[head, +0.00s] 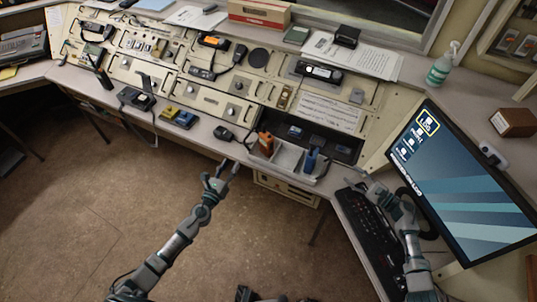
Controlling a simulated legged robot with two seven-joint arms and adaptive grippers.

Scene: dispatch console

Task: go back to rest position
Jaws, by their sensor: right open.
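My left gripper (222,172) is at the end of an arm that reaches up from the bottom left of the head view. Its fingers are apart and nothing shows between them. It is over the brown floor, just short of the console's front edge. My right gripper (368,180) is in front of the console at the right, near the black keyboard (362,220) and the left edge of the monitor (465,185). It looks open and I see nothing held in it. Its arm partly hides the keyboard.
The console (215,100) carries radios, handsets and switches. A divided tray (290,158) with an orange and a blue item is near its front edge, close to both grippers. A spray bottle (442,65) stands behind the monitor. The brown floor (90,200) at left is clear.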

